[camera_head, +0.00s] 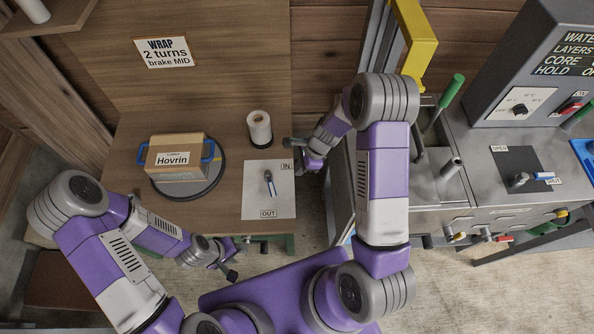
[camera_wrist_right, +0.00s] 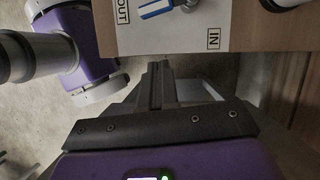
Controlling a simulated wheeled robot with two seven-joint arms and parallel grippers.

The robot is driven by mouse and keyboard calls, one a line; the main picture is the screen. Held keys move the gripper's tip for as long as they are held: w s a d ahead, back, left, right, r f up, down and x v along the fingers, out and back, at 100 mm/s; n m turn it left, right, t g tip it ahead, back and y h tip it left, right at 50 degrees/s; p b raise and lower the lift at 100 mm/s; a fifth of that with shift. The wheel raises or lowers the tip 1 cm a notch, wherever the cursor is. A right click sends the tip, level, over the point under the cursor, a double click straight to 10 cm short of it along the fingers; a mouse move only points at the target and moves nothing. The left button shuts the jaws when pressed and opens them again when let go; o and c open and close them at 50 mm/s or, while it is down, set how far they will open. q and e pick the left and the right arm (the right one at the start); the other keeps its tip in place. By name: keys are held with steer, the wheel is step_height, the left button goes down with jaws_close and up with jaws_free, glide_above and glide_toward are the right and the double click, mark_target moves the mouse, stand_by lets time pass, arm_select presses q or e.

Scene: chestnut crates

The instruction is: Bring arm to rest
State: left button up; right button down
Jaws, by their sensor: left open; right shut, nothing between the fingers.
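My right arm comes in from the right, bent at the elbow. My right gripper (camera_head: 290,143) is at the right edge of the wooden table, near the IN label. In the right wrist view its fingers (camera_wrist_right: 157,70) are shut together with nothing between them. The white IN/OUT plate (camera_wrist_right: 203,22) with a blue-handled lever (camera_wrist_right: 157,9) is just beyond them. My left gripper (camera_head: 238,258) is open and empty in front of the table's front edge, at the left of the head view. Neither gripper visibly holds anything.
A box labelled Hovrin (camera_head: 180,172) with blue handles sits on a round turntable (camera_head: 213,180). A white roll (camera_head: 260,127) stands behind the plate. A steel machine (camera_head: 480,185) with levers and a yellow post (camera_head: 416,45) stand right of my right arm.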

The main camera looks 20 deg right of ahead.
stand_by(0.5)
steer(key=s+a+f+n, duration=0.4)
steer(key=s+n, duration=0.5)
steer(key=s+a+f+n, duration=0.3)
steer(key=s+a+n, duration=0.2)
steer(key=s+n, duration=0.4)
steer(key=w+d+r+m+b, duration=0.1)
steer(key=w+d+r+m, duration=0.3)
steer(key=w+m, duration=0.45)
steer(key=w+d+r+m, duration=0.3)
steer(key=w+d+m, duration=0.3)
steer(key=w+m, duration=0.3)
steer(key=shift+n+g, duration=0.3)
steer(key=shift+n, duration=0.15)
steer(key=b+x, duration=0.1)
steer(key=x, duration=0.2)
steer(key=b+x, duration=0.1)
steer(key=x, duration=0.3)
steer(key=w+b+x, duration=0.1)
steer(key=x, duration=0.2)
steer(key=shift+f, duration=0.4)
steer(key=a, duration=0.2)
steer(key=shift+w+a+r+b, duration=0.15)
steer(key=shift+a+r+b, duration=0.05)
steer(key=shift+a+b, duration=0.15)
steer(key=shift+a, duration=0.65)
steer(key=shift+a, duration=0.1)
